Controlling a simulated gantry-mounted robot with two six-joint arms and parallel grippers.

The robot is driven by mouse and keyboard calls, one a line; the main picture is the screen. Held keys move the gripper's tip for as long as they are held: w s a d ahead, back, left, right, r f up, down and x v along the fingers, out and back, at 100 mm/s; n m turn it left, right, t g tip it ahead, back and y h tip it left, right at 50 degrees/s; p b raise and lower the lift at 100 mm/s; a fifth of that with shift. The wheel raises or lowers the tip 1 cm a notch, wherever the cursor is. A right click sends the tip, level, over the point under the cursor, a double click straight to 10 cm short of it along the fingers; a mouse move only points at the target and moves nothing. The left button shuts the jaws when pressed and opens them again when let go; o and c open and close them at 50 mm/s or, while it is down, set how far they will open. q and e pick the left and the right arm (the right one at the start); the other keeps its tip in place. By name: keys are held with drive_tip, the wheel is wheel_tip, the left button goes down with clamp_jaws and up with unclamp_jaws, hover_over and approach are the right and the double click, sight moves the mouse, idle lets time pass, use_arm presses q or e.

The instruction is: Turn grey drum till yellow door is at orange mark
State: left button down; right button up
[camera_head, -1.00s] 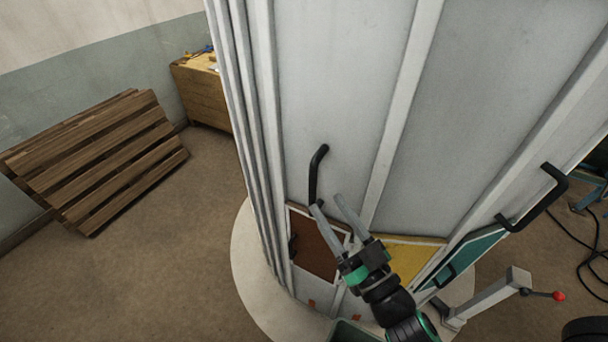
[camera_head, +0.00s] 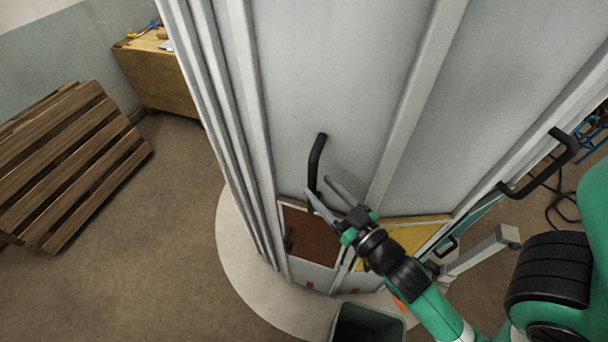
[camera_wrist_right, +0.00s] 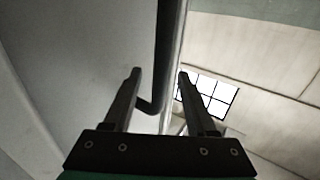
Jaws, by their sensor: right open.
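The tall grey drum (camera_head: 325,90) fills the middle of the head view, with black handles on its panels. The yellow door (camera_head: 385,258) is low on the drum, right of a brown door (camera_head: 310,238) and partly behind my right arm. Small orange patches show low on the drum, and a larger orange mark (camera_head: 400,304) shows near the base beside my arm. My right gripper (camera_head: 318,187) is open at the lower end of the upright black handle (camera_head: 316,160). In the wrist view, this handle (camera_wrist_right: 167,50) appears between the fingers; contact cannot be told. My left gripper is out of view.
A dark green bin (camera_head: 365,322) stands in front of the drum's pale round base (camera_head: 235,245). Another black handle (camera_head: 545,170) juts out at right, above a grey post (camera_head: 480,255). A wooden pallet (camera_head: 65,165) and a wooden cabinet (camera_head: 160,75) stand at left.

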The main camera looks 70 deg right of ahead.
drive_tip(key=x, duration=0.6)
drive_tip(key=shift+w+d, duration=0.15)
drive_tip(key=shift+w, duration=0.2)
clamp_jaws()
idle(1.0)
